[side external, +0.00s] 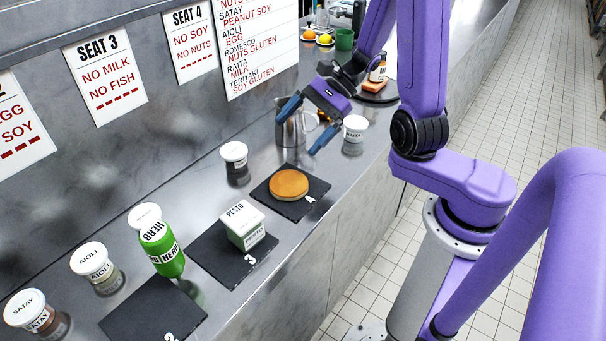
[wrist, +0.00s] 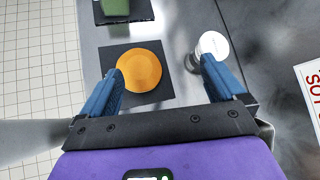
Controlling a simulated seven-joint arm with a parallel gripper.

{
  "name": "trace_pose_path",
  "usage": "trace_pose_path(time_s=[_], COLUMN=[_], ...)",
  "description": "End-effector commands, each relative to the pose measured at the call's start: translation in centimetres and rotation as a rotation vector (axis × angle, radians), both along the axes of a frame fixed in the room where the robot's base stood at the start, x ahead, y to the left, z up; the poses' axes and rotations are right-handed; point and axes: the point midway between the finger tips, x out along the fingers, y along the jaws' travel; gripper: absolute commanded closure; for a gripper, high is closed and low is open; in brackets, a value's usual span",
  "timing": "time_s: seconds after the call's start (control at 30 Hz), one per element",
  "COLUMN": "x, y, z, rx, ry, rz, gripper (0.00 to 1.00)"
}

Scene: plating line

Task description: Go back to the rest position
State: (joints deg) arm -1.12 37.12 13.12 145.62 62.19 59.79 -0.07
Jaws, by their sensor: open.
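My gripper (side external: 306,124) is open and empty above the counter (side external: 213,190), in front of the metal pitcher (side external: 290,128). In the wrist view, my gripper (wrist: 163,68) has its two blue fingers spread apart with nothing held between them. Below it, a round golden-brown patty or cake (side external: 289,184) lies on a black slate marked 4 (side external: 318,187). It also shows in the wrist view (wrist: 139,70), nearer the left finger. A white-lidded jar (wrist: 213,45) appears beside the right finger in the wrist view; I cannot tell whether they touch.
A pesto carton (side external: 243,226) stands on slate 3 (side external: 213,268). A green herb bottle (side external: 161,249), an aioli jar (side external: 94,265), a satay jar (side external: 36,314) and a dark jar (side external: 235,163) line the wall side. A raita jar (side external: 354,133) stands right of my gripper. Slate 2 (side external: 150,308) is bare.

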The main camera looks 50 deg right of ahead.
Motion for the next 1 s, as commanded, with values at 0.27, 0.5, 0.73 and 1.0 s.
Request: trace_pose_path(time_s=[0.27, 0.5, 0.73, 1.0], x=[-2.6, -5.4, -8.2, -11.3], y=[2.6, 3.8, 4.1, 3.8], z=[0.3, 0.5, 0.7, 0.9], rx=[-0.107, -0.196, -0.284, -0.385], ry=[-0.046, -0.100, -0.171, -0.277], rz=[0.368, 0.678, 0.969, 1.300], gripper=[0.04, 0.04, 0.04, 0.04])
